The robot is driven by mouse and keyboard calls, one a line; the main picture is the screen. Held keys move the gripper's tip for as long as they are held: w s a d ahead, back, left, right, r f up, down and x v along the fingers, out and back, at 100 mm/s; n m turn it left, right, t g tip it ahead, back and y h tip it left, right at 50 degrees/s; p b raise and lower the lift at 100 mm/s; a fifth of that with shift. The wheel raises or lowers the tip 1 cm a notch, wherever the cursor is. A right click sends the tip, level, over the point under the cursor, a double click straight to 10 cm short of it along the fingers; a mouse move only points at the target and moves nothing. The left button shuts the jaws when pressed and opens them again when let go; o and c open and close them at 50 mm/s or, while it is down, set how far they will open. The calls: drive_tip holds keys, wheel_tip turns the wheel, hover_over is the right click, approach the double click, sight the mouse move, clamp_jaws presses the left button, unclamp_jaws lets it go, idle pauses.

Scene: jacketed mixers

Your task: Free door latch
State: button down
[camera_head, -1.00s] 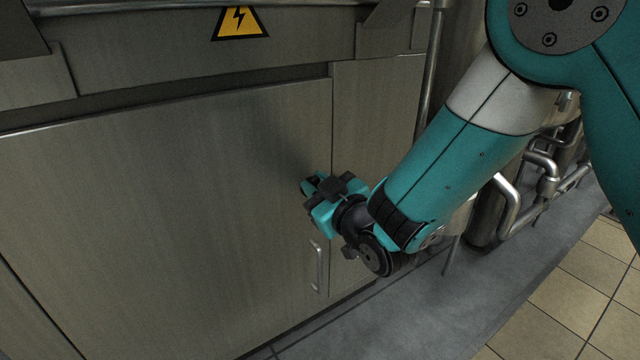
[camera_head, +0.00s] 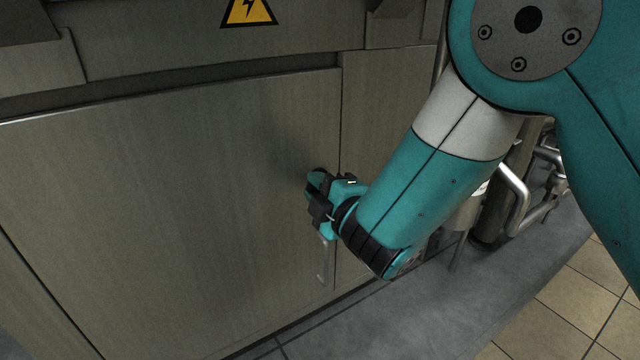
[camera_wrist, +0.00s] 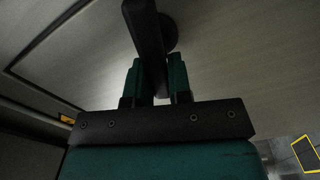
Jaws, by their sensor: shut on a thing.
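The door (camera_head: 170,210) is a large flat grey metal panel, and its right edge meets the frame with a narrow seam. My gripper (camera_head: 316,187) is at the door near this edge, above a vertical bar handle (camera_head: 326,265). In the wrist view, the latch (camera_wrist: 146,35) is a dark bar with a round dark base (camera_wrist: 170,32) against the panel. The two green fingers of my gripper (camera_wrist: 154,80) are shut on the bar, one on each side. In the head view, my gripper hides most of the latch.
A yellow electrical warning sign (camera_head: 248,12) is above the door on the cabinet. Metal pipes (camera_head: 514,200) stand to the right behind my arm. Grey floor (camera_head: 400,325) and beige tiles (camera_head: 570,305) lie open at the lower right.

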drive_tip(key=shift+f+n, duration=0.15)
drive_tip(key=shift+n, duration=0.65)
drive_tip(key=shift+f+n, duration=0.15)
drive_tip(key=shift+n, duration=0.65)
drive_tip(key=c, duration=1)
unclamp_jaws()
drive_tip(key=shift+c, duration=0.2)
drive_tip(key=shift+s, duration=0.1)
